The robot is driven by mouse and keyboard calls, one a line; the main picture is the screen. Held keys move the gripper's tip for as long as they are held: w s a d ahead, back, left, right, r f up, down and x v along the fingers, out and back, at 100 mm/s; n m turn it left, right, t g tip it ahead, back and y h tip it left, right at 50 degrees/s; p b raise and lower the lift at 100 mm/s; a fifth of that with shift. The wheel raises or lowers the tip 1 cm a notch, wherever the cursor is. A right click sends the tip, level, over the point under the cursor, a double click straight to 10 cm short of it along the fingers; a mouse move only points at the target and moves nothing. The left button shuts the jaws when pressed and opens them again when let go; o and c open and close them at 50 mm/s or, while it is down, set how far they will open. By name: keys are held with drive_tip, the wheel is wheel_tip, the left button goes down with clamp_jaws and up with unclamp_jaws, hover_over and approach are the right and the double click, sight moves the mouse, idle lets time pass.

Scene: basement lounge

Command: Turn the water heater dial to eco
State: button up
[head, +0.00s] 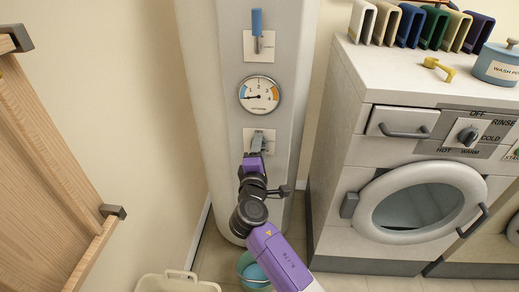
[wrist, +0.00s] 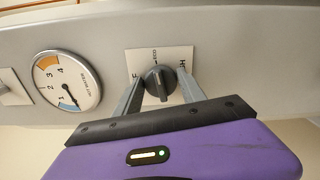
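The water heater (head: 222,60) is the tall pale column in the head view. Its dial (wrist: 159,82), a dark grey round knob with a raised grip, sits on a white plate (wrist: 176,56) in the wrist view. Small print reading ECO is above the knob there, with partly hidden labels left and right. I cannot tell exactly which mark the knob points to. My gripper (wrist: 160,78) has its two grey fingers on either side of the knob, with narrow gaps visible. In the head view my gripper (head: 258,143) covers the dial, leaving the plate's edges visible.
A round gauge (head: 259,95) and a blue-handled lever (head: 257,25) are above the dial on the heater. A washing machine (head: 345,160) stands to the right. A wooden cabinet door (head: 35,150) is at left. A teal bucket (head: 247,266) and pale basket (head: 165,283) are below.

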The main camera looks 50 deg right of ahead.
drive_tip(key=o, duration=0.4)
drive_tip(key=shift+c, duration=0.2)
drive_tip(key=v, duration=0.8)
